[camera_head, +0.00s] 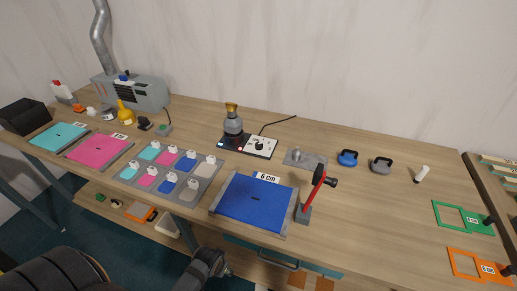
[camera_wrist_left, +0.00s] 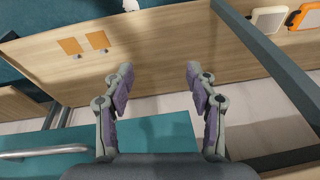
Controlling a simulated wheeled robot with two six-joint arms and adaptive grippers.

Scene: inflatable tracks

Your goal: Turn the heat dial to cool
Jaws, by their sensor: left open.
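A small white control panel (camera_head: 259,146) with a dark round knob stands at the middle back of the bench, beside a grey device with a brass top (camera_head: 233,122). The knob looks like the heat dial, but its setting is too small to read. My left gripper shows in the left wrist view (camera_wrist_left: 157,75), with its two fingers wide apart and nothing between them. It points at the shelf area below the bench top, well away from the panel. In the head view part of my left arm shows low at the front edge. My right gripper is in neither view.
A blue plate (camera_head: 252,200) and a red-handled lever (camera_head: 313,190) stand in front of the panel. Several small coloured pads lie on a grey board (camera_head: 180,192) to the left. A grey machine with a duct (camera_head: 145,92) stands at the back left.

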